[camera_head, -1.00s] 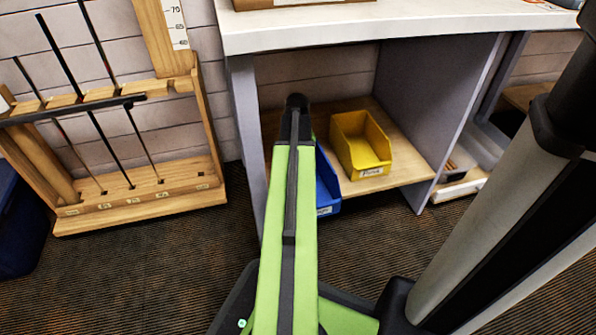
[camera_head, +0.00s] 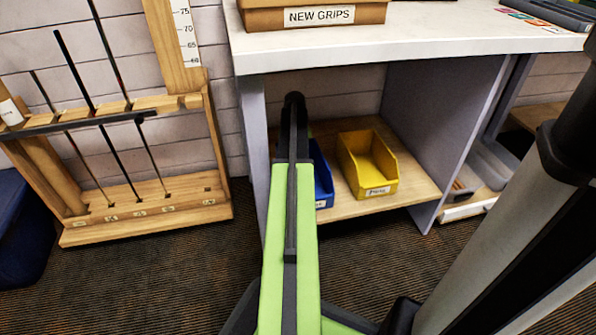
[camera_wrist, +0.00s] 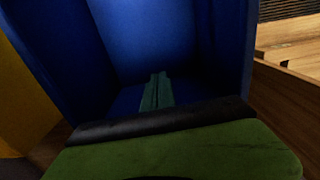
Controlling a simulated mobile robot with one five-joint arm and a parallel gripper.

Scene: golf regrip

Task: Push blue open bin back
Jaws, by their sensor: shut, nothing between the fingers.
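The blue open bin (camera_head: 323,184) sits on the wooden shelf under the white bench, left of a yellow bin. My arm covers its left part in the head view, and its labelled front lies a little behind the shelf's front edge. In the wrist view the blue bin's inner wall (camera_wrist: 140,40) fills most of the picture. My gripper (camera_wrist: 157,88) is shut and empty, with its fingers pointing into the blue bin; whether the tips touch the wall is too dark to tell. My gripper is hidden behind my arm in the head view.
The yellow bin (camera_head: 368,165) stands right beside the blue one on the wooden shelf (camera_head: 415,190). A grey side panel (camera_head: 425,120) bounds the shelf at right. The white benchtop (camera_head: 400,45) is above, and a wooden club rack (camera_head: 150,205) stands at left.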

